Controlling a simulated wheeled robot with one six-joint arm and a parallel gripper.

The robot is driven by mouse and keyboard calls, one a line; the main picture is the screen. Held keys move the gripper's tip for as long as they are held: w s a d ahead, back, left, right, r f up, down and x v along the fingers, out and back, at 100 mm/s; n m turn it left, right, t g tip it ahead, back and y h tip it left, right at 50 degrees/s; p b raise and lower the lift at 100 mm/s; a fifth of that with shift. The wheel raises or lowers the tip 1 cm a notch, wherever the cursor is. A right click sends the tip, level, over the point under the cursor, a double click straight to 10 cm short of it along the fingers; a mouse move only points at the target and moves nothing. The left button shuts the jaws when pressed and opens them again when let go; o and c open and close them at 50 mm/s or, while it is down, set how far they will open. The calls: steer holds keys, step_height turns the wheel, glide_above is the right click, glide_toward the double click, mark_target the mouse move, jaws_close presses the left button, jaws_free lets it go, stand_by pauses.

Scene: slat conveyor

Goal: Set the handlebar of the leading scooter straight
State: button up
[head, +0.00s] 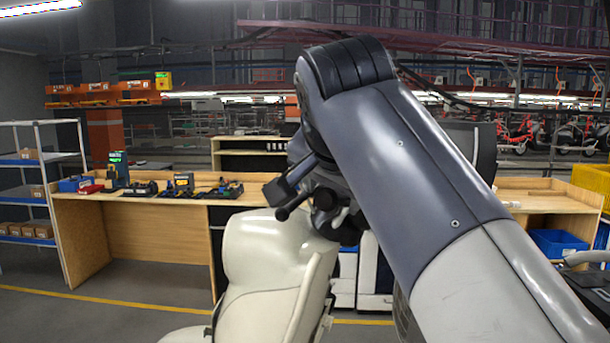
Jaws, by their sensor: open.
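A cream scooter (268,280) stands at the lower middle of the head view, partly cut off by the bottom edge. Its rounded upper cowl shows, with the body panel below it. My gripper (276,202) is just above and behind the cowl's top right. Its dark parts point left and are apart, so it looks open. I cannot tell whether it touches the scooter. The handlebar is mostly hidden by my gripper and arm. I cannot clearly separate a grip or lever from the dark gripper parts, nor read the handlebar's angle.
A wooden workbench (170,236) with tools stands behind at the left, beside a shelf rack (42,190). Another bench (545,192) with a blue bin (560,243) is at the right. Red scooters (520,136) stand far back. My arm blocks the right middle. Floor is open at lower left.

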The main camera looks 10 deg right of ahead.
steer(key=shift+w+d+f, duration=0.1)
steer(key=shift+w+f, duration=0.25)
steer(key=shift+w, duration=0.05)
steer(key=c, duration=1.1)
steer(key=shift+s+d+f+b, duration=0.4)
steer(key=shift+f+b, duration=0.1)
steer(key=shift+b, duration=0.2)
steer(key=shift+s+d+f+n+t+y+b, duration=0.25)
steer(key=shift+s+d+n+b, duration=0.1)
steer(key=shift+d+b, duration=0.15)
steer(key=shift+s+d+f+n+t+y+b, duration=0.15)
steer(key=shift+s+d+f+n+y+b, duration=0.1)
steer(key=shift+d+n+b, duration=0.15)
